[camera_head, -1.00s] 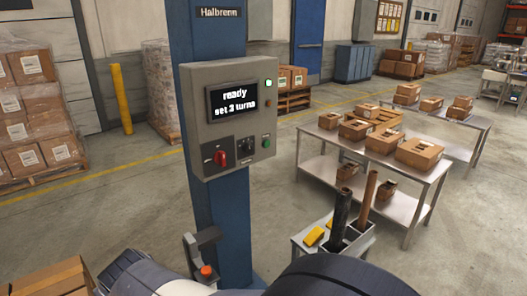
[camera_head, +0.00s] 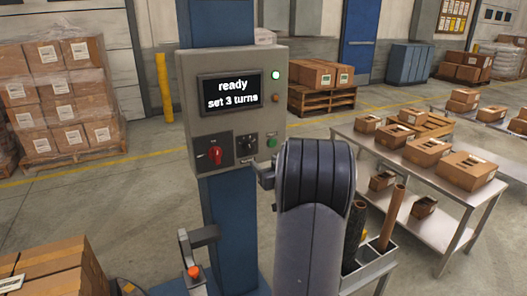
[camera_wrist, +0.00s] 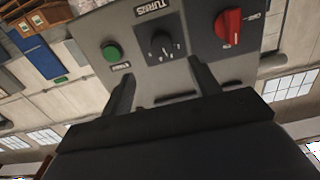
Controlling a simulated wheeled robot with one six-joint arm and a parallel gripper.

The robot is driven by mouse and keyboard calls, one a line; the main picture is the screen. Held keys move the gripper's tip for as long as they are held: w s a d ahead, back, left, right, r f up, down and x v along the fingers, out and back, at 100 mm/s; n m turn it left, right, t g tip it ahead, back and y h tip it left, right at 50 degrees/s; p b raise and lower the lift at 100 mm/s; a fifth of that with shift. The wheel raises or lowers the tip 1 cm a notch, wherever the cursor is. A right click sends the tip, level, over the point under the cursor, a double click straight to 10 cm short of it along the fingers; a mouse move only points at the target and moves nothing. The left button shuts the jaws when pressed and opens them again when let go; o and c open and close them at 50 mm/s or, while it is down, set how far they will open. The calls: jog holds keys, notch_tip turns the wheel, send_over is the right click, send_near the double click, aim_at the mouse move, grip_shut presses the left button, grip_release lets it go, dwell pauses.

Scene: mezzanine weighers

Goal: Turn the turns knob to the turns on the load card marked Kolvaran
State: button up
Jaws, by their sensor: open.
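The turns knob (camera_head: 246,145) is a small black dial on the grey control box (camera_head: 190,120), between a red switch (camera_head: 215,154) and a green button (camera_head: 271,142). The box's screen (camera_head: 231,88) reads "ready, set 3 turns". In the wrist view, which is upside down, the knob (camera_wrist: 162,45) sits under the label "TURNS", with marks around it too small to read. My gripper (camera_wrist: 162,85) is open and empty, its fingers pointing at the box, apart from the knob. In the head view my arm mostly hides the gripper. I see no card marked Kolvaran.
The box hangs on a blue column (camera_head: 228,220). Metal tables with cartons (camera_head: 408,160) stand at right, wrapped pallets (camera_head: 62,95) at left.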

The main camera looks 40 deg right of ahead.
aim_at(250, 149)
jog(key=p+x, duration=0.1)
jog(key=x, duration=0.9)
jog(key=shift+p, duration=0.4)
jog(key=c, duration=1)
